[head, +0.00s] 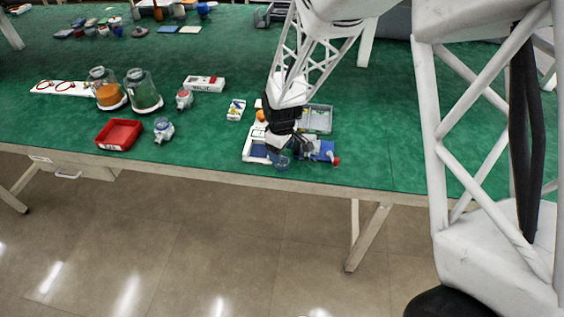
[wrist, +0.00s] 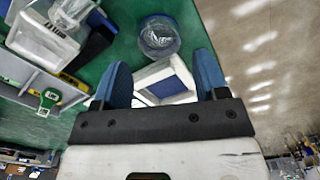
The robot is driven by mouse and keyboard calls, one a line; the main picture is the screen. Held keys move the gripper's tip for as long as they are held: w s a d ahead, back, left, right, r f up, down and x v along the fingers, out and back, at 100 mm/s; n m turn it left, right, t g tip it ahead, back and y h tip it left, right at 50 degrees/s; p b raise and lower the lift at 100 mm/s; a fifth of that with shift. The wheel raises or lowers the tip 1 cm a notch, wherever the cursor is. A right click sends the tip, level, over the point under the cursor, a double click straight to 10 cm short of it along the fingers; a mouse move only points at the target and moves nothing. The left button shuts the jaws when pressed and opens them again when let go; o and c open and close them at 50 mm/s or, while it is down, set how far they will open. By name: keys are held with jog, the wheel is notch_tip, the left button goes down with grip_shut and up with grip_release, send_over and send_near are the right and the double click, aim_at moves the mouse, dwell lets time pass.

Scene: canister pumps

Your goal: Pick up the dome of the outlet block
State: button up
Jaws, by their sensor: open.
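My gripper (wrist: 163,76) is open, with its two blue fingers apart and a white-framed block with a blue face (wrist: 168,84) showing between them. I cannot tell whether the fingers touch it. In the head view my gripper (head: 286,150) is low over the front edge of the table. A clear round cup-like piece (wrist: 158,40) lies just beyond the fingertips, with small metallic-looking bits showing in it. It also shows in the head view (head: 281,163). I cannot tell for sure which piece is the dome of the outlet block.
A grey divided tray (head: 316,119) stands behind my gripper. A blue piece with a red knob (head: 325,153) is to its right. A red tray (head: 119,134), two glass jars (head: 143,92) and small devices (head: 163,130) stand left. Green table is free between them and my gripper.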

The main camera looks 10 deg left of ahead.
jog(key=shift+d+f, duration=0.1)
jog(key=shift+f, duration=2.4)
jog(key=shift+c, duration=0.2)
jog(key=c, duration=0.6)
